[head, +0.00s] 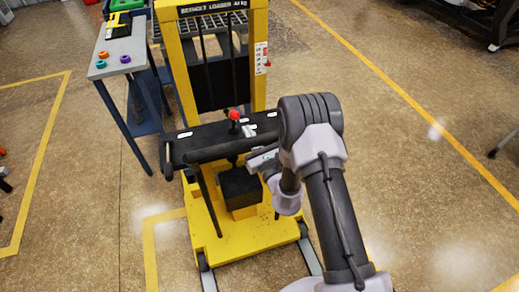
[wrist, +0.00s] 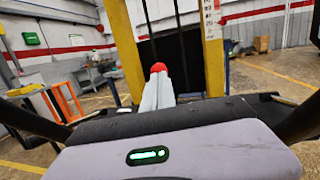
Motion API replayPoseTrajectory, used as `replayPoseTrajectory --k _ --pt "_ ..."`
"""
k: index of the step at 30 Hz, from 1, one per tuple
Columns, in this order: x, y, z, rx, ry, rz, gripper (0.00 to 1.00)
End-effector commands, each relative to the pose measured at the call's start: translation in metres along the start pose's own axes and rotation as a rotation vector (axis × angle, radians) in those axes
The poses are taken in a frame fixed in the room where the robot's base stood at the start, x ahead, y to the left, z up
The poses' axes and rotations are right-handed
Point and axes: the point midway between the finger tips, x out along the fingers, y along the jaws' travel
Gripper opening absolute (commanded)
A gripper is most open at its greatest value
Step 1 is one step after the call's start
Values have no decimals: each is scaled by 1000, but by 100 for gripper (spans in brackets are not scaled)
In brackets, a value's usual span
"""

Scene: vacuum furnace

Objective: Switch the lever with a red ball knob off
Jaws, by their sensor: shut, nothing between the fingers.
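The lever's red ball knob (head: 234,115) stands on a dark stem above the black top of the yellow loader. In the wrist view the red knob (wrist: 158,68) shows just beyond my fingertips, and the fingers hide its stem. My gripper (wrist: 159,78) is shut and empty, with its pale fingers together and pointing at the knob. In the head view my gripper (head: 248,130) is at the near right of the lever, low over the black top. I cannot tell whether the fingertips touch the lever.
The loader's black handle bar (head: 215,150) runs across its near side. Its yellow mast (head: 259,60) rises behind the lever. A grey side table (head: 117,57) with small coloured rings stands at the left. The floor to the right is open.

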Motion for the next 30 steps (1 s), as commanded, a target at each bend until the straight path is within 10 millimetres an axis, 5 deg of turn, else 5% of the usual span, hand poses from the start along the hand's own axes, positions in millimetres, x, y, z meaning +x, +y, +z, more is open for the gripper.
replayPoseTrajectory --k 6,12,25,30 --pt "-52 0 -2 0 3 -1 0" --pt "-80 0 -2 0 0 0 0" --pt "-87 0 -2 -1 -3 0 0" --pt "-89 2 -30 -11 -60 2 0"
